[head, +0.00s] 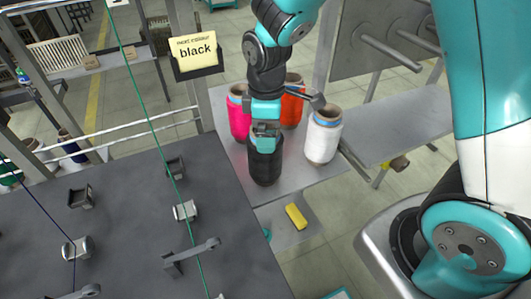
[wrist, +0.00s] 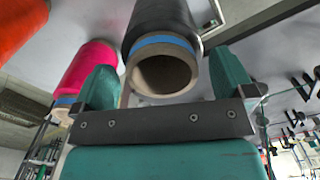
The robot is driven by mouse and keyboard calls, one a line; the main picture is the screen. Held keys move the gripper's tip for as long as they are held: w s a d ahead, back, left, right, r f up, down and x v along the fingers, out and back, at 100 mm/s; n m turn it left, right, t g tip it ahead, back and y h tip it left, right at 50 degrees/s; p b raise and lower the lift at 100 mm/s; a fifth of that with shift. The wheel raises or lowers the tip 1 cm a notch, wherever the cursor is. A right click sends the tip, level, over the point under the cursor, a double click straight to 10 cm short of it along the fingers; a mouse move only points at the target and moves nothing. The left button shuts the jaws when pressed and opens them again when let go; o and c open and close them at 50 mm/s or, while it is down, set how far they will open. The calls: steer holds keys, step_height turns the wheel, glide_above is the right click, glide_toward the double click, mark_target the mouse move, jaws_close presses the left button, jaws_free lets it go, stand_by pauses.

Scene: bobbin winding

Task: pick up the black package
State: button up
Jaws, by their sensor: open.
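The black package (head: 265,166) is a dark yarn cone standing upright on a grey shelf (head: 222,158). My gripper (head: 266,130) is over its top in the head view, and the arm hides part of that end. In the wrist view, the black package (wrist: 162,28) shows its blue band and bare tube end towards the camera. The open fingers of my gripper (wrist: 168,82) lie to either side of the tube end. Nothing is held between them. I cannot tell whether a finger touches the package.
A pink package (head: 239,112), an orange package (head: 292,103) and a white package (head: 323,135) stand close around it. A yellow block (head: 296,216) lies in front. A card (head: 195,52) reading "black" hangs on the frame. A machine table (head: 130,235) is at left.

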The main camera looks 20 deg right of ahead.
mark_target(264, 169)
steer(key=f, duration=0.3)
steer(key=shift+a+f, duration=0.2)
steer(key=shift+f, duration=0.15)
steer(key=c, duration=1)
